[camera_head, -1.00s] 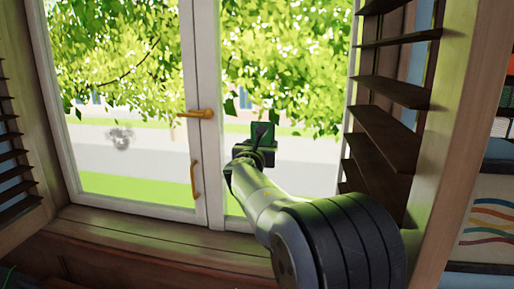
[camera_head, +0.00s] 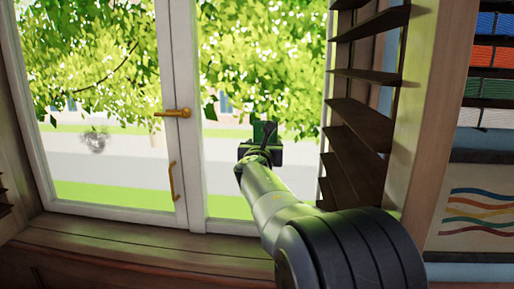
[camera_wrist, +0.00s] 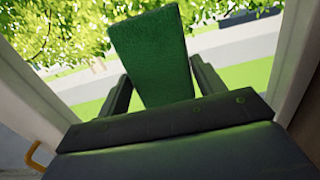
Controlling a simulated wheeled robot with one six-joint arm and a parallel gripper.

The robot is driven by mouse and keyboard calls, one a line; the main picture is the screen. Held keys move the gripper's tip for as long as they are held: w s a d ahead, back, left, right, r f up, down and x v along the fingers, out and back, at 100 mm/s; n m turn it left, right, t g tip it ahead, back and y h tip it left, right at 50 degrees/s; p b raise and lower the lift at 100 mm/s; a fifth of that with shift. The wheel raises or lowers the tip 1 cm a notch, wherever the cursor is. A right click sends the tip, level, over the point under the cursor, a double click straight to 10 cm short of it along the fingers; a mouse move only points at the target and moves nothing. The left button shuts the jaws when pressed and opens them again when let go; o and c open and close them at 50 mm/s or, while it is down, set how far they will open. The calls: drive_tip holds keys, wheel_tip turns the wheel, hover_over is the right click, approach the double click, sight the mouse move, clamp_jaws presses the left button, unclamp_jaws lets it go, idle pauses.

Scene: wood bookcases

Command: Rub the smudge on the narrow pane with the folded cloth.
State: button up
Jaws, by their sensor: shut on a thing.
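My gripper (camera_head: 262,148) is shut on the folded cloth (camera_head: 265,131), a green piece standing up from the jaws in front of the right pane (camera_head: 232,180). In the wrist view the cloth (camera_wrist: 152,60) rises between the two dark fingers of my gripper (camera_wrist: 158,78). Whether it touches the glass I cannot tell. A grey smudge (camera_head: 96,142) shows on the left pane (camera_head: 100,192), well left of my gripper. The left pane looks wider than the right one. My arm hides the lower right of the right pane, and I see no smudge on its visible part.
A white frame post (camera_head: 184,60) with a brass handle (camera_head: 173,113) and a lower brass pull (camera_head: 172,182) stands between the panes. An open slatted shutter (camera_head: 360,140) is close right of my arm. The wooden sill (camera_head: 130,245) runs below.

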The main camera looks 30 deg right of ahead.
sight(239, 140)
drive_tip(key=s+d, duration=0.1)
drive_tip(key=s+d+b, duration=0.1)
drive_tip(key=d, duration=0.1)
drive_tip(key=shift+s+d+r, duration=0.1)
idle(0.3)
drive_tip(key=shift+w+a, duration=0.25)
drive_tip(key=shift+a, duration=0.05)
drive_tip(key=w+a+p, duration=0.1)
drive_tip(key=w+a, duration=0.3)
drive_tip(key=a, duration=0.2)
drive_tip(key=shift+w+a+p, duration=0.35)
drive_tip(key=shift+w+a, duration=0.2)
drive_tip(key=shift+a, duration=0.25)
drive_tip(key=shift+w+a+p, duration=0.35)
drive_tip(key=shift+w+a, duration=0.15)
drive_tip(key=shift+a, duration=0.25)
drive_tip(key=shift+b+v, duration=0.6)
drive_tip(key=shift+v, duration=2.35)
